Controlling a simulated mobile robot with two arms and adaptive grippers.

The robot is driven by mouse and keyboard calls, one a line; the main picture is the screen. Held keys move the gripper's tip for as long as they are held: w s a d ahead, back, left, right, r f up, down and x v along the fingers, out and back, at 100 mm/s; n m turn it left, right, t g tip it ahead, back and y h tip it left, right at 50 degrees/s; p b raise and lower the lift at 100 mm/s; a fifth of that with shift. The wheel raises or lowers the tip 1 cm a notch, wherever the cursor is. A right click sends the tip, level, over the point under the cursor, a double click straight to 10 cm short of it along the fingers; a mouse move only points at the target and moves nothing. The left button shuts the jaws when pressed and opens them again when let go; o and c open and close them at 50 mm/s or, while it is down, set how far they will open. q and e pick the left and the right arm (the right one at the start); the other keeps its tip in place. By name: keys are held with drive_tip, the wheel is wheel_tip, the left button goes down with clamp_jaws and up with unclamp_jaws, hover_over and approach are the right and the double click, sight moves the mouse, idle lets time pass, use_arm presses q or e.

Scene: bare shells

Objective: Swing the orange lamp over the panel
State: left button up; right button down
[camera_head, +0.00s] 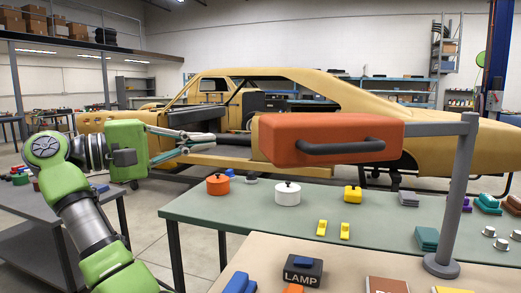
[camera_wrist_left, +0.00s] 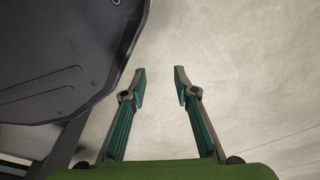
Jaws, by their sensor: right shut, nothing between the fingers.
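The orange lamp (camera_head: 325,138) has a box-shaped head with a dark bar handle (camera_head: 342,146) on its front face. It hangs from a grey arm on an upright grey post (camera_head: 460,195) at right. My left gripper (camera_wrist_left: 160,72) is open and empty above bare floor in the left wrist view.
A green table (camera_head: 185,207) behind the beige surface carries an orange pot (camera_head: 218,184), a white pot (camera_head: 287,193), a yellow pot (camera_head: 352,194) and several small parts. A yellow car shell (camera_head: 350,95) stands behind. A grey table (camera_head: 25,207) is at left. Floor shows between the tables.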

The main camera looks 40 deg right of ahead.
drive_tip(key=s+d, duration=0.5)
drive_tip(key=d, duration=0.2)
drive_tip(key=shift+s, duration=0.2)
idle(0.4)
